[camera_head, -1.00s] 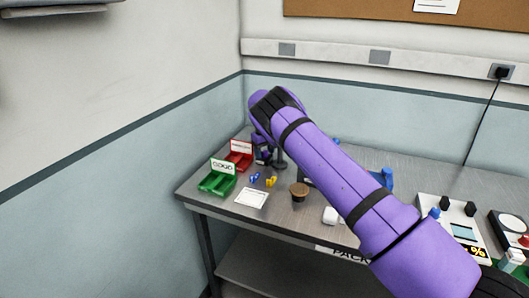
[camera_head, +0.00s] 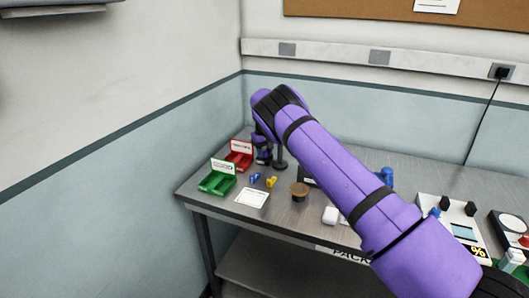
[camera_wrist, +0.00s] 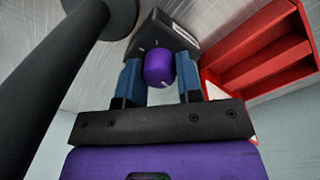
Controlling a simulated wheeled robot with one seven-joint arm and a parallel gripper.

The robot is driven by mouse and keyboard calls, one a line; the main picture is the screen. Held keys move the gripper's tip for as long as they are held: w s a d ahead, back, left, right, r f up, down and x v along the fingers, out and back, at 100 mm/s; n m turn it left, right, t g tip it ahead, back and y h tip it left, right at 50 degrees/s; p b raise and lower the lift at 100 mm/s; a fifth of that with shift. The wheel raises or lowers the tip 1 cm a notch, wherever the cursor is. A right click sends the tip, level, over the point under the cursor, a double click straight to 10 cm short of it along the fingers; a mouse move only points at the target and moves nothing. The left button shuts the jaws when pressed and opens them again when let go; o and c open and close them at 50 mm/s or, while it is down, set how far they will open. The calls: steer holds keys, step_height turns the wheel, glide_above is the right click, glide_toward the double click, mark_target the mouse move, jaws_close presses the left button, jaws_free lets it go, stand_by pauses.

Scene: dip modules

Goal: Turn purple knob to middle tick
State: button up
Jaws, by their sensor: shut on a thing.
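The purple knob (camera_wrist: 158,68) sits on the sloped face of a dark box (camera_wrist: 150,36) in the wrist view. A pale pointer line shows at the knob's lower right edge. Small pale tick marks show on the box face near the knob; I cannot tell which one the pointer matches. My gripper (camera_wrist: 159,72) is shut on the knob, with one blue finger on each side. In the head view my own arm hides the knob, and my wrist is over the far left of the table.
A red bin (camera_head: 239,157) and a green bin (camera_head: 217,182) stand at the table's left end; the red one is close beside my gripper. A dark stand (camera_head: 280,160) is nearby. Small blue and yellow parts, a white card (camera_head: 252,198) and a brown-topped cup (camera_head: 299,191) lie in front.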

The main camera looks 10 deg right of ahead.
steer(key=o, duration=0.9)
steer(key=shift+o, duration=0.2)
steer(key=shift+r, duration=0.15)
step_height(320, 180, up, 10)
steer(key=shift+a+r, duration=0.25)
